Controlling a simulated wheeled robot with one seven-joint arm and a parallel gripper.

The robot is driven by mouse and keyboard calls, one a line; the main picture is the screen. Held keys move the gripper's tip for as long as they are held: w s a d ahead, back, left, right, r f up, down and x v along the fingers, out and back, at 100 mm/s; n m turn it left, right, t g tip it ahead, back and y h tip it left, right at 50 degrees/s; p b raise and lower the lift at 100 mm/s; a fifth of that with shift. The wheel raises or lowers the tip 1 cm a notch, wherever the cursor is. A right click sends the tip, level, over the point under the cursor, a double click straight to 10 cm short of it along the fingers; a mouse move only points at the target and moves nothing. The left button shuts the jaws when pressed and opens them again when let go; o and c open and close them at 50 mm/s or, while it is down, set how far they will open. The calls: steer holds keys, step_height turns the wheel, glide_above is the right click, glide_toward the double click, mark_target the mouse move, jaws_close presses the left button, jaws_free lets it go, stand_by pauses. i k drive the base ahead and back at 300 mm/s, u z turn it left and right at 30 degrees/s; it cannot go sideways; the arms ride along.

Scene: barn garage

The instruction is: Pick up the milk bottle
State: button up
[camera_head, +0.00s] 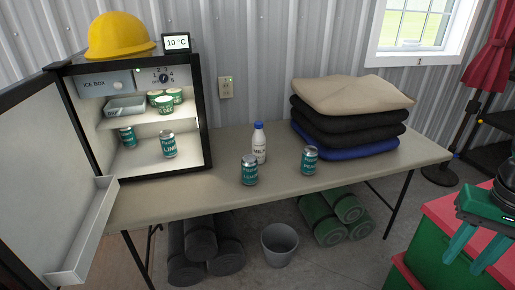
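The milk bottle (259,143) is white with a blue cap and dark lettering. It stands upright on the folding table (225,188), near its middle. A teal can (249,170) stands in front of it, slightly left, and overlaps its lower edge in the picture. Another teal can (310,160) stands to its right. My gripper (462,266) is at the right edge, far from the bottle and lower in the picture. Its two green fingers are spread apart with nothing visible between them. Part of my gripper is cut off by the frame.
An open small fridge (204,120) stands at the table's left, its door (45,150) swung out to the left. Folded blankets (350,94) lie at the table's right. A red-and-green box (430,243) is at the lower right. A grey bin (279,245) and rolled mats are underneath the table.

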mark_target(259, 138)
steer(key=u, duration=0.05)
steer(key=i, duration=1)
steer(key=z, duration=0.05)
